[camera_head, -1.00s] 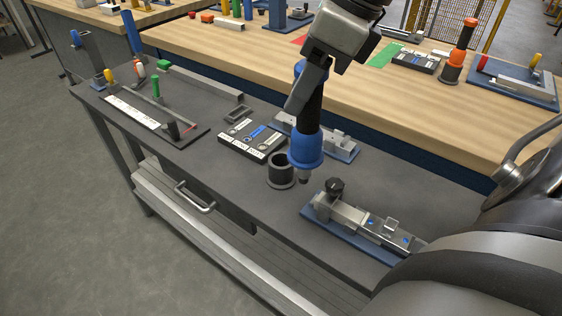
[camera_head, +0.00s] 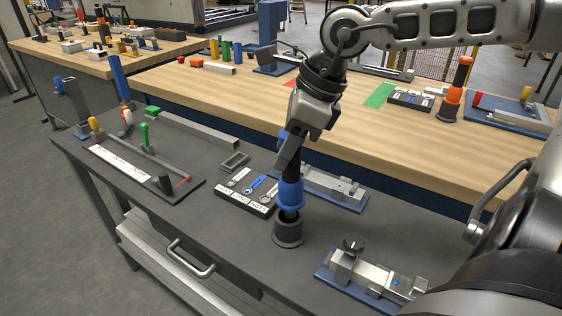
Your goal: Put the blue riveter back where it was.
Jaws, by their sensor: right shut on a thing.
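The blue riveter (camera_head: 290,193) is upright, a blue and black tool, with its lower tip at the mouth of a dark round holder (camera_head: 288,233) on the grey bench. I cannot tell how deep the tip sits in it. My right gripper (camera_head: 290,150) is shut on the riveter's upper black part, and its arm comes in from the upper right. The gripper hides part of the riveter's top. My left gripper does not show.
Left of the holder is a labelled box (camera_head: 246,194). A blue-based fixture (camera_head: 330,187) lies behind it, another (camera_head: 372,275) in front right. A second wooden bench (camera_head: 215,97) stands behind, with an orange riveter (camera_head: 452,98) in its own holder.

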